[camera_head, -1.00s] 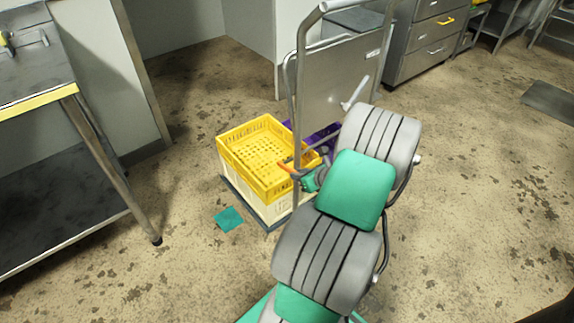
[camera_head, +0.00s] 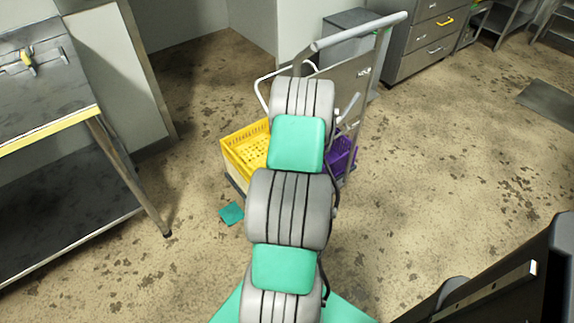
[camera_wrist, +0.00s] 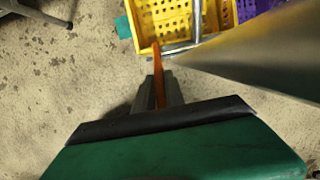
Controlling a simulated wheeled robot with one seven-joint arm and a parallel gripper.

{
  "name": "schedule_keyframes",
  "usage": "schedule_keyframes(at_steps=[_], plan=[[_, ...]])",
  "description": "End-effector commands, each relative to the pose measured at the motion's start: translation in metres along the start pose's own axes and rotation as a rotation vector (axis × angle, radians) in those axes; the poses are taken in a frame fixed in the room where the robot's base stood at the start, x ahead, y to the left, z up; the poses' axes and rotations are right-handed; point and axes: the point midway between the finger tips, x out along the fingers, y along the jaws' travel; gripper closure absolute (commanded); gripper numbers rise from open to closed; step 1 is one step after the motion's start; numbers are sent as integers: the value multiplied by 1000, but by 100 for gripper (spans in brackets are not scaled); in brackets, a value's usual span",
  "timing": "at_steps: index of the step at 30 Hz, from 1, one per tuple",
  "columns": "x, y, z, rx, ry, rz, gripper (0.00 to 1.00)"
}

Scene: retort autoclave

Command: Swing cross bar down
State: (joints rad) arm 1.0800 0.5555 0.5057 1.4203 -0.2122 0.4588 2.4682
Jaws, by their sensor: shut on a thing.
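In the wrist view, my gripper (camera_wrist: 159,88) has its dark fingers closed on an orange grip (camera_wrist: 157,62). The grip meets a thin grey bar (camera_wrist: 183,46), apparently the cross bar, running across the yellow crate's near edge. In the head view my own arm hides the gripper, the orange grip and this bar. The cart (camera_head: 358,72) has a tall metal panel and a top push handle (camera_head: 362,30). I cannot tell the bar's exact angle.
A yellow crate (camera_head: 243,150) sits low on the cart, with a purple crate (camera_head: 342,155) to its right. A steel table (camera_head: 55,128) stands at the left. A teal square (camera_head: 231,213) lies on the floor. A dark object (camera_head: 520,280) fills the lower right corner. Floor right of the cart is clear.

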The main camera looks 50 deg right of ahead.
Motion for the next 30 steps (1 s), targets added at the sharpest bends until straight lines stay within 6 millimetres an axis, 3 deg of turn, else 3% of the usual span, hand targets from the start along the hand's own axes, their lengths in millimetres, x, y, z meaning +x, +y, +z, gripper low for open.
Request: schedule_keyframes(at_steps=[14,15,22,30], plan=[[1,0,1,-1,18,0,100],[1,0,1,-1,18,0,84],[1,0,1,-1,17,0,65],[-2,0,2,-1,16,-1,64]])
